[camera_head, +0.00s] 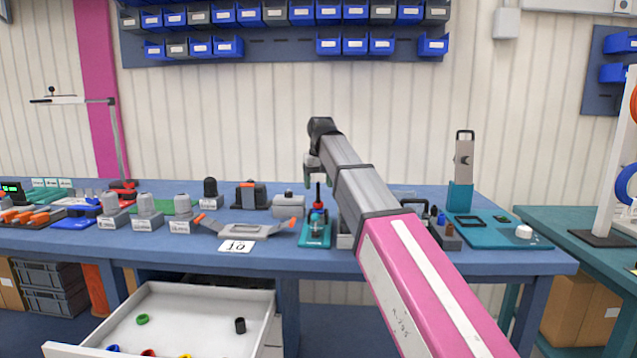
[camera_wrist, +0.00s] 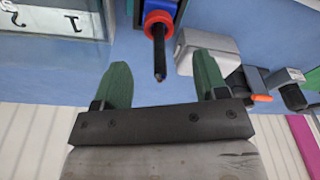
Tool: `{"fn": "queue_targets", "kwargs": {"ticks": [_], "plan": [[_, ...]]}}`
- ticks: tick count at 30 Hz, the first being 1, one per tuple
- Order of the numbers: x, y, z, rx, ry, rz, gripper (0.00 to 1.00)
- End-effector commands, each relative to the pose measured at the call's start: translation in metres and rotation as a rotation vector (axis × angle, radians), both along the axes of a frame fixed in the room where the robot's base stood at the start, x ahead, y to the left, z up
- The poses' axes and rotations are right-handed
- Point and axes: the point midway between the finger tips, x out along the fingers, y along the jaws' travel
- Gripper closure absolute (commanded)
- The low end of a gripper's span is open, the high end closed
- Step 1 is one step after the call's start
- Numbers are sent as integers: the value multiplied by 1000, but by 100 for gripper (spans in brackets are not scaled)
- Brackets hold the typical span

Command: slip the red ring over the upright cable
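The upright cable (camera_head: 318,189) is thin and black and stands on a small teal stand (camera_head: 314,238) on the bench. It also shows in the wrist view (camera_wrist: 159,58), its free tip pointing toward my gripper. A red ring (camera_wrist: 158,22) sits around the cable in the wrist view, low on it against a blue part; it is a small red spot in the head view (camera_head: 318,205). My gripper (camera_wrist: 163,72) is open and empty, its green fingers apart on either side of the cable's tip. In the head view my gripper (camera_head: 309,182) is just above the stand.
An open white drawer (camera_head: 200,312) below the bench holds several coloured rings, including an orange-red one (camera_head: 148,353) cut by the frame edge. A grey block (camera_head: 288,204) and an orange-ended grey holder (camera_head: 247,229) are left of the stand. A teal fixture (camera_head: 461,197) stands right.

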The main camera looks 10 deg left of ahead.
Motion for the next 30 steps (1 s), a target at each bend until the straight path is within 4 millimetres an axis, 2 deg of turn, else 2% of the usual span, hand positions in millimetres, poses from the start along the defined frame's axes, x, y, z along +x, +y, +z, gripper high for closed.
{"fn": "queue_targets", "kwargs": {"ticks": [11, 14, 24, 30], "plan": [[0, 0, 6, 0, -1, 0, 34], [-1, -1, 17, 1, -2, 0, 34], [-9, -4, 77, 1, -2, 0, 34], [-13, -6, 100, 0, -1, 0, 34]]}}
